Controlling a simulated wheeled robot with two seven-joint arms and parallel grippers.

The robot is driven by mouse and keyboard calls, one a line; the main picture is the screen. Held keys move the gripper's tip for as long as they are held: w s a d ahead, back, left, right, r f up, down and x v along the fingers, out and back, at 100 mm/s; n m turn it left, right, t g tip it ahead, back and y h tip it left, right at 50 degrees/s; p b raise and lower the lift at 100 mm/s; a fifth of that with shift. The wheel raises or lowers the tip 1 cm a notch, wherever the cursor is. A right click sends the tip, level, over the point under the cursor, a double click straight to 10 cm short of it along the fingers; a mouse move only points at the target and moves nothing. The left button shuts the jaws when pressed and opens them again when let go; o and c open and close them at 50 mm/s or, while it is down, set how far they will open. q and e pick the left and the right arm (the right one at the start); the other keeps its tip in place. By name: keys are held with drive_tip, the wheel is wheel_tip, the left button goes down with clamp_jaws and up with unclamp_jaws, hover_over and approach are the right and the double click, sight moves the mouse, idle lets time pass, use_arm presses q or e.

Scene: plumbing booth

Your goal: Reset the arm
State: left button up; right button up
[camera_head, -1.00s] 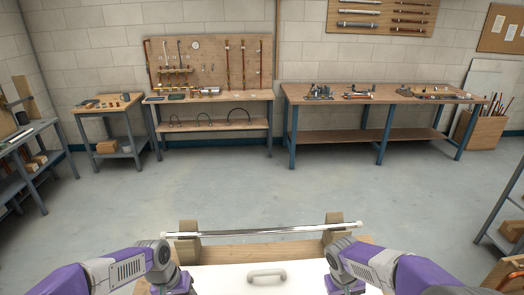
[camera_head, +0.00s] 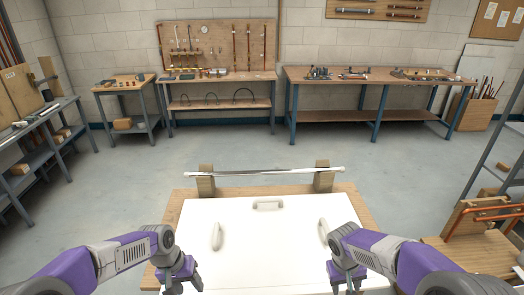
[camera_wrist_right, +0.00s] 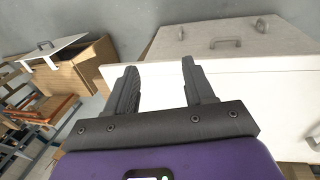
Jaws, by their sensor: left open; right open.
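My left gripper (camera_head: 178,282) hangs open and empty over the left front of a white panel with handles (camera_head: 265,240). My right gripper (camera_head: 345,280) is open over the panel's right front, near the right handle (camera_head: 323,231). In the right wrist view the two black fingers of my right gripper (camera_wrist_right: 160,85) are spread apart with nothing between them. The white panel (camera_wrist_right: 240,85) lies beyond them there. Both arms are bent inward from the lower corners of the head view.
A shiny metal pipe (camera_head: 262,171) rests across two wooden blocks behind the panel. A rack with copper pipes (camera_head: 490,215) stands close on the right, and a grey shelf (camera_head: 40,120) on the left. Workbenches (camera_head: 375,75) line the back wall. Open floor (camera_head: 130,180) lies between.

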use_arm(q)
drive_tip(key=s+d+f+h, duration=0.15)
drive_tip(key=d+f, duration=0.35)
drive_tip(key=f, duration=0.7)
use_arm(e)
drive_tip(key=s+a+f+y, duration=0.2)
drive_tip(key=a+f, duration=0.1)
drive_tip(key=f, duration=0.3)
drive_tip(key=s+a+f+y, duration=0.1)
drive_tip(key=a+f, duration=0.3)
drive_tip(key=f, duration=0.2)
use_arm(q)
drive_tip(key=s+d+f+n, duration=0.1)
drive_tip(key=s+d+f, duration=0.2)
drive_tip(key=s+f, duration=0.3)
drive_tip(key=s+d+f, duration=0.3)
drive_tip(key=s+f, duration=0.4)
drive_tip(key=s, duration=0.2)
drive_tip(key=shift+n, duration=0.4)
use_arm(e)
drive_tip(key=s+a+f+m+y, duration=0.1)
drive_tip(key=s+a+f, duration=0.2)
drive_tip(key=s+f, duration=0.3)
drive_tip(key=s+a+f+m+y, duration=0.2)
drive_tip(key=s+a+f, duration=0.1)
drive_tip(key=s+f, duration=0.4)
drive_tip(key=shift+s+a, duration=0.15)
drive_tip(key=shift+a, duration=0.2)
